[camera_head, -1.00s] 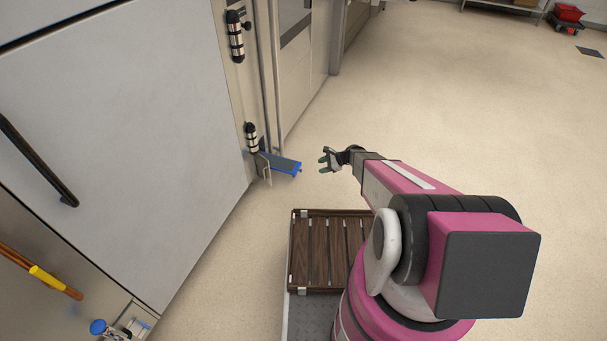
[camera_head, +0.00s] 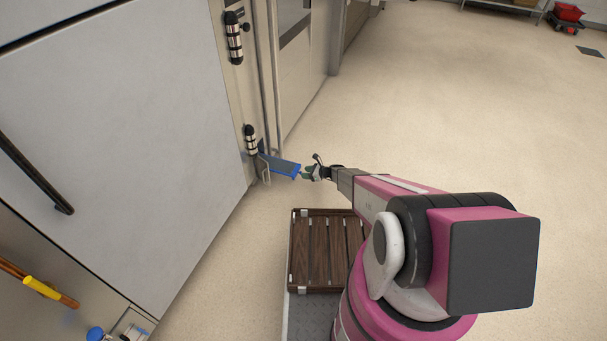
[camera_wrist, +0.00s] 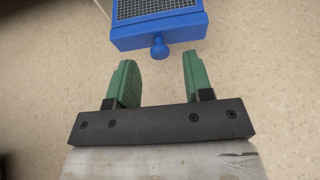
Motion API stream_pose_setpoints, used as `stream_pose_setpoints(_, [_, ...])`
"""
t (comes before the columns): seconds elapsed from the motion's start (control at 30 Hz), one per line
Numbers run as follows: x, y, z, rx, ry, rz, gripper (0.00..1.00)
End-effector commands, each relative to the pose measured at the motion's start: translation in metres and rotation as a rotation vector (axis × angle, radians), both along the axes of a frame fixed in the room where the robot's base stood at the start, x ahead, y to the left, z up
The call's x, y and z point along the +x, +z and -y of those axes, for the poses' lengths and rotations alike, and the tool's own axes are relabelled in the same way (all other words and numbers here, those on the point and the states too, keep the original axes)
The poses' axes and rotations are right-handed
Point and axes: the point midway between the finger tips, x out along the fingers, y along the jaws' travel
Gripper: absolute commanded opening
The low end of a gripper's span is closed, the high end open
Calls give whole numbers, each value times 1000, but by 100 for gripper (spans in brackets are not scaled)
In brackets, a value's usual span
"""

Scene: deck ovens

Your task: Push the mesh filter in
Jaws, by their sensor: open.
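The mesh filter (camera_head: 281,165) has a blue frame and grey mesh. It sticks out from the narrow gap beside the big oven door, low above the floor. In the wrist view the filter (camera_wrist: 158,25) shows its blue front edge with a round blue knob (camera_wrist: 159,47) pointing toward me. My gripper (camera_head: 306,172) is at the filter's outer end, also seen in the wrist view (camera_wrist: 158,72). Its two green fingers are apart, with nothing between them. The knob is just ahead of the fingertips, roughly centred between them. The filter's inner end is hidden in the gap.
A large grey door (camera_head: 125,130) with a black handle (camera_head: 38,178) fills the left. Black-and-steel hinges (camera_head: 250,140) stand by the filter. A brown slatted rack (camera_head: 325,250) is below my arm.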

Motion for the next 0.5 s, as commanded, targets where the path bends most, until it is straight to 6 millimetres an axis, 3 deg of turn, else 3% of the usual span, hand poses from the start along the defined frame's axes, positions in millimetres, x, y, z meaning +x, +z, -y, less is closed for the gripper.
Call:
stream_pose_setpoints(0.2, [6,-8,-17,-1,1,0,47])
stream_pose_setpoints(0.5, [7,-8,-19,-1,0,1,47])
